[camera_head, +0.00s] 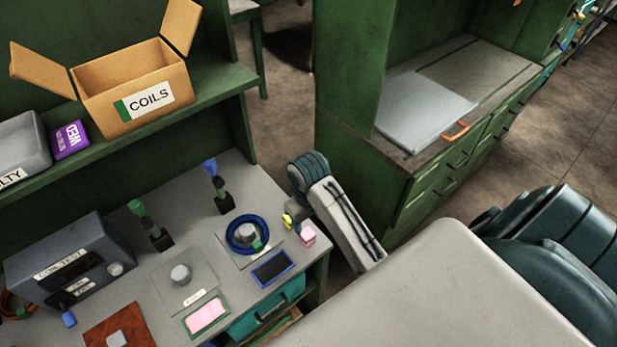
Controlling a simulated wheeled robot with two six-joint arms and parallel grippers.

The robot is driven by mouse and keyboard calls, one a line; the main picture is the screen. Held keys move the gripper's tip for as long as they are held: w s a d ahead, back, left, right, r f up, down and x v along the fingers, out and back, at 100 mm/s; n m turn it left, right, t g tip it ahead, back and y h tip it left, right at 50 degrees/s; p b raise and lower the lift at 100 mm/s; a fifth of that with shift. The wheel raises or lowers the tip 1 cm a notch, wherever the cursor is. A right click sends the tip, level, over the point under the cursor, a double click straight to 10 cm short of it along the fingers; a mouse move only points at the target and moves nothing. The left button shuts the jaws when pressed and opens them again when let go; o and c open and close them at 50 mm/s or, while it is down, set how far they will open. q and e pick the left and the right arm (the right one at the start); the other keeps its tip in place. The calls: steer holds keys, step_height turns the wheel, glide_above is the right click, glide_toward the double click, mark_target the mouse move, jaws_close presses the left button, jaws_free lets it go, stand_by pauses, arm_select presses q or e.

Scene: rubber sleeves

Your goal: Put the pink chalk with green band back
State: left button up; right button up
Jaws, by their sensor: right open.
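A small pink block (308,234) stands near the right edge of the grey bench (140,265). I cannot make out a green band on it, and no other chalk is clear. A flat pink pad with a green border (206,316) lies near the bench's front edge, and a dark pad with a blue border (272,268) lies to its right. My right gripper (291,222) is at the bench's right edge, just left of and above the pink block; it is open, small and partly hidden by my arm. My left gripper is not in view.
A blue ring (246,234) lies around a grey post on a plate. A second plate with a grey knob (180,274) is to its left. Two dark stands with green (147,222) and blue (217,184) tops rise behind. A grey tester box (70,262) stands left.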

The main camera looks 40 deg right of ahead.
step_height(320, 180, up, 3)
steer(key=p, duration=0.3)
steer(key=shift+f, duration=0.15)
steer(key=shift+w+f, duration=0.1)
